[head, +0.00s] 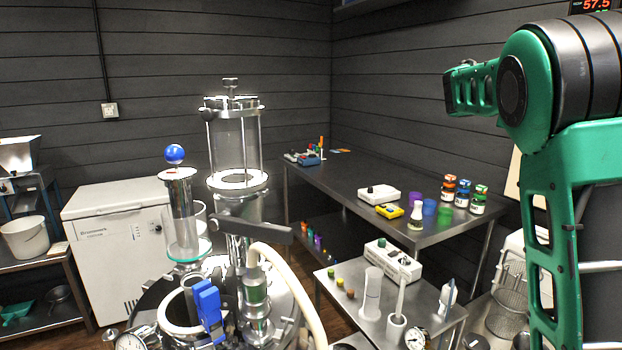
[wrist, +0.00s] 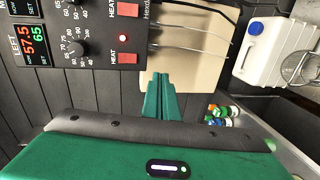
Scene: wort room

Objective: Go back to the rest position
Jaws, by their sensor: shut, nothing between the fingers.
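My gripper (wrist: 160,97) shows in the wrist view with its two green fingers together and nothing between them. It points toward a cream panel (wrist: 190,52) on the dark wall and is apart from the bench things. In the head view my green and black arm is raised at the right side, well above the steel tables. I cannot clearly make out the fingertips in that view.
A black heater control box (wrist: 90,35) with red switches is at the wrist view's upper left. A white canister (wrist: 265,52) is at the right. The head view shows a steel table (head: 345,185) with bottles, a glass-column vessel (head: 237,145) and a white chest freezer (head: 115,240).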

